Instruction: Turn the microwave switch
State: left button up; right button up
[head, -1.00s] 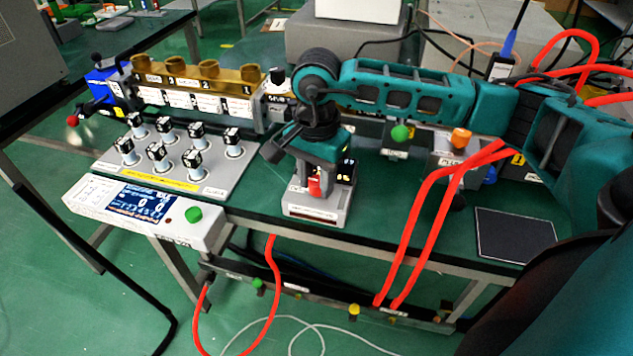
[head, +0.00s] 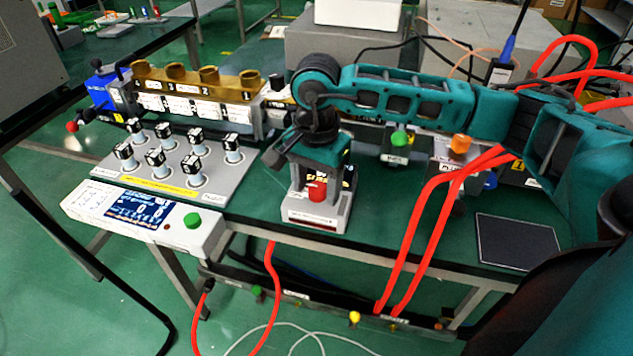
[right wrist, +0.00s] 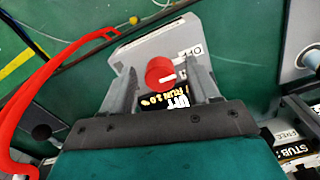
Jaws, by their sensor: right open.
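A red knob (head: 317,191) sits on a small grey switch box (head: 312,217) near the front edge of the table. In the right wrist view the same knob (right wrist: 160,73) has a white mark on its face, and the box (right wrist: 150,48) shows "OFF" lettering and a lit display. My right gripper (head: 311,188) points down over the box. In the right wrist view its open fingers (right wrist: 162,76) stand on either side of the knob. Whether they touch it I cannot tell. The gripper partly hides the box and display in the head view. My left gripper is not in view.
A panel with several black-topped knobs (head: 215,185) and a white control unit with a screen and green button (head: 192,220) are to the left. A brass waveguide (head: 205,83) stands behind. Red hoses (head: 425,225) pass on the right, beside a dark square plate (head: 517,243).

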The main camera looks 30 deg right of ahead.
aim_at(316, 187)
pick_arm(q)
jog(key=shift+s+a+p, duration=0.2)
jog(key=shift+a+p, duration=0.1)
jog(key=shift+p, duration=0.3)
pick_arm(e)
notch_tip(316, 187, up, 13)
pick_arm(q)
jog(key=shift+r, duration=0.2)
pick_arm(e)
jog(key=shift+f, duration=0.1)
